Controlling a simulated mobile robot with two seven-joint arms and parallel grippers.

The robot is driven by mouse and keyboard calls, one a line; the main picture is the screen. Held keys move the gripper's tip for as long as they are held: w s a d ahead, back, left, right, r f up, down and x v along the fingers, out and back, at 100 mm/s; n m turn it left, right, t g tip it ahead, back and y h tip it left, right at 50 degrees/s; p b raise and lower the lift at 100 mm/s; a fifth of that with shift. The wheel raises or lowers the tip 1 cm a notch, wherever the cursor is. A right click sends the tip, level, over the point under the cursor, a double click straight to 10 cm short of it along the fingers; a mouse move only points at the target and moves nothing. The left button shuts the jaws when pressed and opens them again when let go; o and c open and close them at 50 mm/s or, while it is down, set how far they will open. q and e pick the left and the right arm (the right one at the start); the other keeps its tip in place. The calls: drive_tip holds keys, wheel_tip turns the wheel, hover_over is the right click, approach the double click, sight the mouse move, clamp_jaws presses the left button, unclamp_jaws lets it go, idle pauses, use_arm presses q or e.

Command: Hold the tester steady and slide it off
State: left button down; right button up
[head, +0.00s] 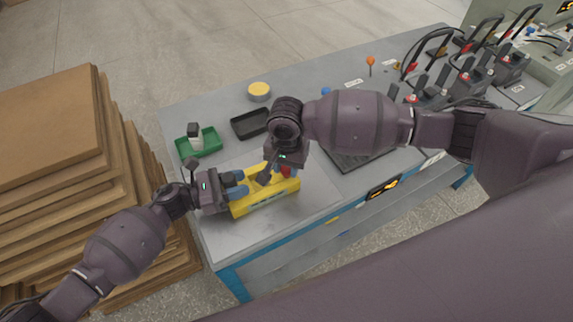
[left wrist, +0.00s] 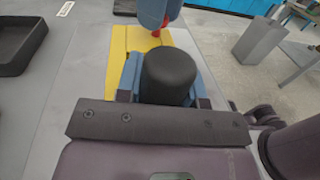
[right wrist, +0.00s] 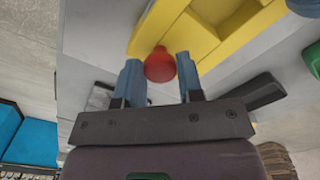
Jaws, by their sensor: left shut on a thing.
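The yellow tester body (head: 265,206) lies on the light grey table near its front left part. My left gripper (head: 238,188) comes from the left and is shut on a black rounded post (left wrist: 168,76) at the yellow body. My right gripper (head: 286,171) reaches down over the body's right end. In the right wrist view its two blue fingers (right wrist: 160,80) stand apart on either side of a red knob (right wrist: 160,65). Whether they touch the knob is hard to tell. The fingers and arms hide part of the tester's top.
Behind the tester are a green tray (head: 211,144) holding a small white and black object, a black tray (head: 240,129) and a yellow-topped round tin (head: 259,89). Black-handled devices (head: 468,69) stand at the right. Stacked brown boards (head: 60,140) rise left of the table.

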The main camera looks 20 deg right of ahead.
clamp_jaws()
drive_tip(key=shift+w+a, duration=0.15)
drive_tip(key=shift+w, duration=1)
drive_tip(key=shift+w+a, duration=0.15)
drive_tip(key=shift+w, duration=0.95)
drive_tip(key=o, duration=0.5)
unclamp_jaws()
wheel_tip(320, 180, up, 12)
drive_tip(key=shift+r, duration=0.1)
